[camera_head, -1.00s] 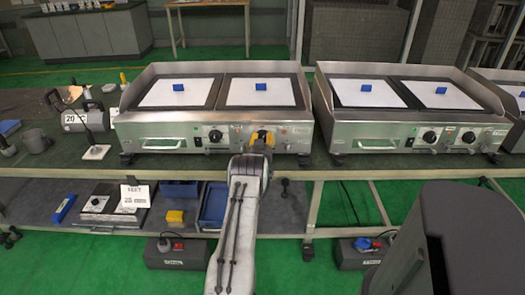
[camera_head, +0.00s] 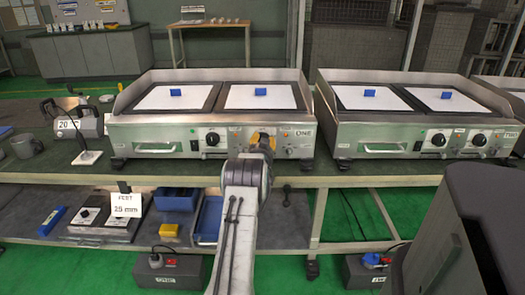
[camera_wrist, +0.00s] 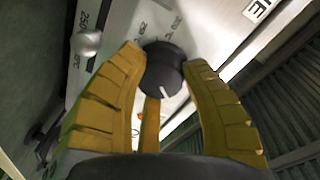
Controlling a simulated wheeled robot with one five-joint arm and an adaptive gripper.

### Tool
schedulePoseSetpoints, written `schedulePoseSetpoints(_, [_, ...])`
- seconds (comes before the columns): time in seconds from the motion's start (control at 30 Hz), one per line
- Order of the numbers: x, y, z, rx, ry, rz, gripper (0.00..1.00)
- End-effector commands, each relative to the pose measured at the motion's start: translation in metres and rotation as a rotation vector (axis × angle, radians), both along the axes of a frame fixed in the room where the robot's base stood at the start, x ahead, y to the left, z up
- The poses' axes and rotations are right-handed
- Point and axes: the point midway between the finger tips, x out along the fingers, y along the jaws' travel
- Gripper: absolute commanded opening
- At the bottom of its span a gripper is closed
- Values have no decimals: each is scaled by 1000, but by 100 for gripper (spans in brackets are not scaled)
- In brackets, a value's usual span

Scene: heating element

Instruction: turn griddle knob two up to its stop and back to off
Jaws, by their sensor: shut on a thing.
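The steel griddle marked ONE (camera_head: 180,129) stands on the left bench. Its left black knob (camera_head: 212,138) is uncovered in the head view. My gripper (camera_head: 262,142) is at its right knob, which it mostly hides there. In the wrist view this black knob (camera_wrist: 163,70) sits between the yellow fingers of my gripper (camera_wrist: 162,74), which are shut on it. Its white pointer line faces the lower part of that picture. Panel marks around it show only in part. The griddle marked TWO (camera_head: 385,137) stands to the right, with two black knobs, apart from my gripper.
White sheets with blue blocks (camera_head: 176,92) lie on the griddle plates. A grey 20 kg weight (camera_head: 78,124) and a mug (camera_head: 27,145) are at the bench's left. Trays and a FEET sign (camera_head: 126,205) are on the lower shelf.

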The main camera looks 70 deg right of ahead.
Motion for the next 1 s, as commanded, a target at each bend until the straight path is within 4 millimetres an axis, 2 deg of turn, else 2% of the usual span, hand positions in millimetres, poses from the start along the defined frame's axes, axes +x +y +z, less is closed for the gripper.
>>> schedulePoseSetpoints(0.07, [-1, -2, 6, -18, -25, -3, 9])
schedulePoseSetpoints(0.93, [-1, -2, 12, 2, -83, -7, 9])
schedulePoseSetpoints(0.97, [-2, -2, 12, 2, -83, -7, 43])
schedulePoseSetpoints(1.0, [-1, -2, 12, 2, -83, -6, 47])
